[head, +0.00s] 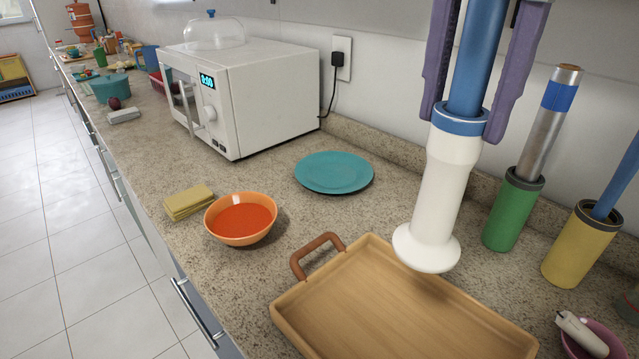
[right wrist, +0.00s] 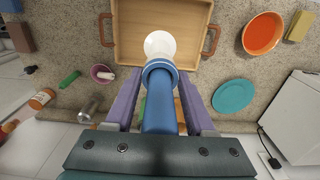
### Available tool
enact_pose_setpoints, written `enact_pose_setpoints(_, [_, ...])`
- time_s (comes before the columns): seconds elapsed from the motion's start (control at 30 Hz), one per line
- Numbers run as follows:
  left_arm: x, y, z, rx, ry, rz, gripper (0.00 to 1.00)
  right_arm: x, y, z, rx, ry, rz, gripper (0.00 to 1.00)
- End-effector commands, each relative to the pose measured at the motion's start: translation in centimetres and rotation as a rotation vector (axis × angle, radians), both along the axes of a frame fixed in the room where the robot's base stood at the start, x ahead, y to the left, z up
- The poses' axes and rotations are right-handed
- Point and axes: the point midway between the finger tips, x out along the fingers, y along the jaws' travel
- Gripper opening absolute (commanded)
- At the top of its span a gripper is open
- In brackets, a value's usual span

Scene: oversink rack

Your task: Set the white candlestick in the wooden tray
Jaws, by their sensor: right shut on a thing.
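The white candlestick (head: 438,195) stands nearly upright in my right gripper (head: 466,122), with a blue candle (head: 478,55) in its top. The purple fingers are shut around the blue collar at its top. The wooden tray (head: 390,310) lies on the counter below, with a brown handle at its left end. In the head view the candlestick's round base overlaps the tray's back rim and appears to hang above it. In the right wrist view the white base (right wrist: 160,45) shows over the near edge of the tray (right wrist: 128,40). My left gripper is not in view.
A green holder (head: 512,212) and a yellow holder (head: 580,245) stand to the right by the wall. A pink bowl (head: 603,340) is right of the tray. An orange bowl (head: 240,220), teal plate (head: 334,172) and microwave (head: 250,100) are left. The tray's floor looks empty.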

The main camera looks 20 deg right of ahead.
Motion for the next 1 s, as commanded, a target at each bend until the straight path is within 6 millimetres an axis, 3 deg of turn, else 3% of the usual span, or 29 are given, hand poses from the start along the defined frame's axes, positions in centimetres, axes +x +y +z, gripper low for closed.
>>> enact_pose_setpoints(0.03, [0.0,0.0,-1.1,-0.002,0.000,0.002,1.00,-0.2,0.1,-2.1,0.001,0.007,0.001,0.00])
enact_pose_setpoints(0.13, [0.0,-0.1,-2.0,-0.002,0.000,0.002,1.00,-0.2,0.1,-5.0,0.002,0.007,0.001,0.00])
enact_pose_setpoints(0.4, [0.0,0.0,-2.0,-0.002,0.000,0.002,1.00,-0.1,0.0,-11.7,-0.001,0.004,-0.001,0.00])
enact_pose_setpoints(0.67, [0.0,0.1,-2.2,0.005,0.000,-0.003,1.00,0.0,0.0,-14.5,0.000,0.001,0.000,0.00])
enact_pose_setpoints(0.83, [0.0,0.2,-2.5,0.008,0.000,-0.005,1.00,-0.1,0.0,-17.3,-0.001,0.003,0.000,0.00])
enact_pose_setpoints(1.0, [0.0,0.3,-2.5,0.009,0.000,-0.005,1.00,0.0,0.0,-18.1,-0.001,0.000,0.000,0.00])
